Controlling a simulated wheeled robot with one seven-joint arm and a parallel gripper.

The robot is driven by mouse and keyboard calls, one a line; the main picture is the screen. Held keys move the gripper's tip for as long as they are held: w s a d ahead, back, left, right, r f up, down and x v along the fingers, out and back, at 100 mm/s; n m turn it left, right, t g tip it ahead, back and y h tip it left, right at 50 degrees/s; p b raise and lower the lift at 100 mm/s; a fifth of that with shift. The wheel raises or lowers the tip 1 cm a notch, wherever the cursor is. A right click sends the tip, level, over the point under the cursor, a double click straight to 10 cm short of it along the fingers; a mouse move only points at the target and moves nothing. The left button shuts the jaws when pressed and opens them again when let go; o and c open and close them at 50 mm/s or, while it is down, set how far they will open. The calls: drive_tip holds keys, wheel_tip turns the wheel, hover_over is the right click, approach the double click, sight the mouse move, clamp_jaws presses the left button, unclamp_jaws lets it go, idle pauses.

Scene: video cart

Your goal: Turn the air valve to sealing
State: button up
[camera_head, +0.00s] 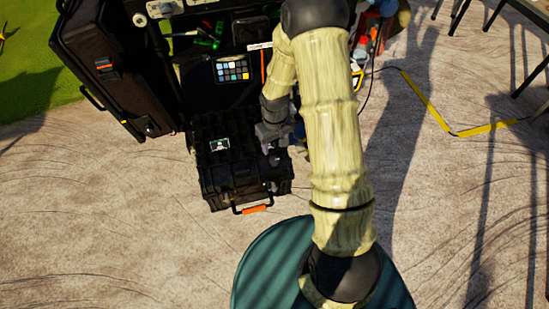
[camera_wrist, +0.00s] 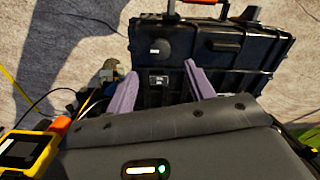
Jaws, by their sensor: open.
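A black hard case (camera_head: 225,178) with an orange-gripped handle stands on the ground. In the wrist view, its wall (camera_wrist: 235,60) faces my gripper. A round dark disc (camera_wrist: 181,47) on that wall looks like the air valve; its setting is too small and dark to read. A small pale label (camera_wrist: 155,51) is left of it. My gripper (camera_wrist: 162,69) is open, its two purple fingers apart with nothing held between them. The disc appears just beyond the fingertips, nearer the right one; I cannot tell whether they touch the case.
A large open black case (camera_head: 95,70) stands behind at left. A colour chart (camera_head: 232,69) lies behind the small case. A yellow device (camera_wrist: 28,152), cables and an orange item lie close to my gripper. Bare ground is free in front and at left.

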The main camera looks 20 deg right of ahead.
sight(275, 160)
wheel_tip(275, 160, down, 8)
drive_tip(key=shift+f+b, duration=0.25)
drive_tip(key=shift+b, duration=0.2)
drive_tip(key=shift+r, duration=0.1)
drive_tip(key=c, duration=1)
